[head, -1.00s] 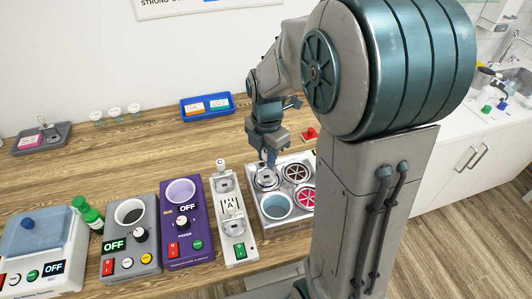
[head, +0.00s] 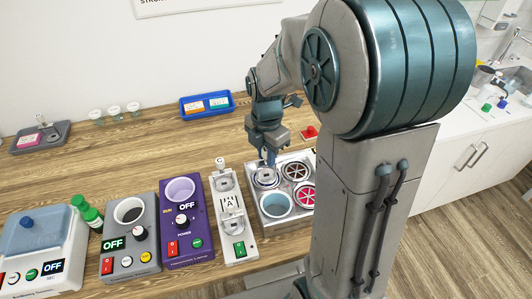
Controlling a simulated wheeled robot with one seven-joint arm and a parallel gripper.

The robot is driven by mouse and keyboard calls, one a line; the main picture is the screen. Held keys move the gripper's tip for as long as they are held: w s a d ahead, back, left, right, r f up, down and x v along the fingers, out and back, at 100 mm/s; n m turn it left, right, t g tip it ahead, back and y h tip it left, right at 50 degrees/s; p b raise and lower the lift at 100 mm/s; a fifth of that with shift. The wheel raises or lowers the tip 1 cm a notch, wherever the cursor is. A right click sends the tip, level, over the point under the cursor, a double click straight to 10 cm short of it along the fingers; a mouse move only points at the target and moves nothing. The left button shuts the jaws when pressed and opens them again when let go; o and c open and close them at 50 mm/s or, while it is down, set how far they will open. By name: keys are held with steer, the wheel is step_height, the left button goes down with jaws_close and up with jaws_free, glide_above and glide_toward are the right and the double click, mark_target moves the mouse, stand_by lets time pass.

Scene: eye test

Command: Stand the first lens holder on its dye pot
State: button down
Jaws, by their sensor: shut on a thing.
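My gripper (head: 268,159) points down at the back left well of the metal dye bath unit (head: 262,232). It is shut on a small grey lens holder (head: 266,177), which is at the round mouth of that dye pot. The fingers partly hide the holder, and I cannot tell whether it rests on the pot or hangs just above it. The front left pot (head: 276,205) is open and shows blue. The back right pot (head: 296,171) has a dark red spoked top, and the front right one (head: 302,195) a pinkish red spoked top.
A blue tray (head: 207,115), glass dishes (head: 115,112) and a grey tray (head: 62,138) stand behind. The wooden bench between is clear.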

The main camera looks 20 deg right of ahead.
steer(key=shift+f, duration=0.3)
steer(key=c, duration=0.8)
jaws_free()
steer(key=shift+c, duration=0.2)
steer(key=shift+r+p, duration=2)
steer(key=shift+r, duration=1.05)
steer(key=s+r+m+t, duration=0.2)
steer(key=s+m, duration=0.5)
steer(key=m, duration=0.4)
steer(key=s+r+m+t+b, duration=0.1)
steer(key=s+r+m, duration=0.2)
steer(key=s+m, duration=0.4)
steer(key=m, duration=0.5)
steer(key=shift+s+a+r+t+b, duration=0.2)
steer(key=shift+r+t+b, duration=0.1)
steer(key=shift+r+t, duration=0.1)
